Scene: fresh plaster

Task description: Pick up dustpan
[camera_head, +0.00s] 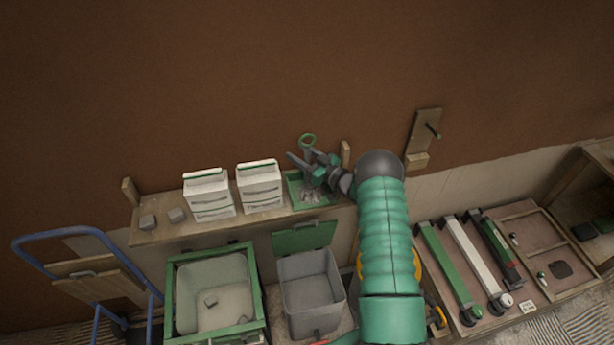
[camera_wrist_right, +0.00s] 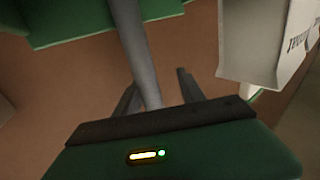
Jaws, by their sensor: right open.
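The green dustpan (camera_head: 294,187) lies on the wall shelf, right of the white bags, with grey rubble in it. A green ring (camera_head: 307,141) stands up above it, apparently its handle end. My right gripper (camera_head: 309,158) is open over the dustpan, below the ring. In the right wrist view, a grey handle (camera_wrist_right: 143,45) runs from the green pan (camera_wrist_right: 75,22) down between the spread fingers of my right gripper (camera_wrist_right: 157,84). I cannot tell whether the fingers touch it. My right forearm hides the shelf's right end. My left gripper is not in view.
White bags (camera_head: 261,188) stand close left of the dustpan on the wooden shelf (camera_head: 160,233). A wooden bracket with a peg (camera_head: 424,135) is on the wall at right. Below are a green-framed tub (camera_head: 173,300), a grey bin (camera_head: 312,290) and a tool bench (camera_head: 540,235).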

